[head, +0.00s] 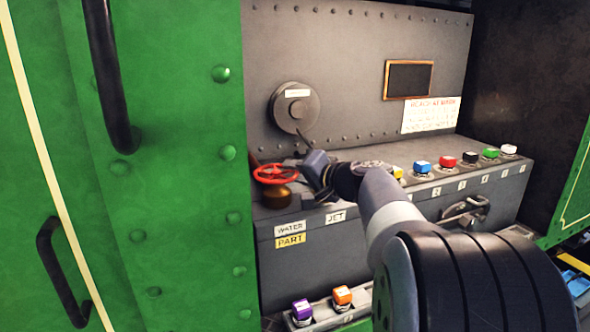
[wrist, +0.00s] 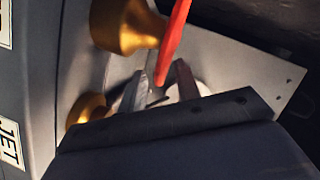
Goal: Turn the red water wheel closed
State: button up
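The red water wheel (head: 275,174) lies roughly level on top of its brass valve body (head: 277,197), at the left end of the grey ledge. My gripper (head: 303,167) is just right of the wheel in the head view. In the wrist view the red wheel (wrist: 174,38) shows edge-on, with the brass valve body (wrist: 125,25) to its left. The gripper fingers (wrist: 160,70) stand apart, and the lower end of the rim shows between them. I cannot tell whether either finger touches the rim. The wheel's far side is out of the wrist view.
Labels reading WATER (head: 290,229) and JET (head: 336,217) are on the ledge front. A second brass part (wrist: 88,107) is near the JET label. Several coloured knobs (head: 423,167) line the ledge at right. A green wall (head: 190,200) with handles stands close left.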

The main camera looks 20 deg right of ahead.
jog(key=shift+w+a, duration=0.1)
jog(key=shift+w, duration=0.25)
jog(key=shift+c, duration=0.3)
jog(key=shift+f, duration=0.2)
grip_shut()
jog(key=shift+s+a+f+m+h+b, duration=0.2)
jog(key=shift+s+f+m+h+b, duration=0.1)
jog(key=shift+m+h+b, duration=0.45)
jog(key=h, duration=0.1)
jog(key=m+h, duration=0.2)
jog(key=shift+s+a+r, duration=0.15)
jog(key=shift+s+r, duration=0.1)
jog(key=shift+s, duration=0.15)
jog(key=shift+s+m+h+p, duration=0.1)
jog(key=shift+m+h+p, duration=0.25)
jog(key=shift+m+h, duration=0.15)
jog(key=shift+f+h, duration=0.1)
jog(key=shift+h, duration=0.15)
jog(key=shift+o, duration=0.2)
grip_release()
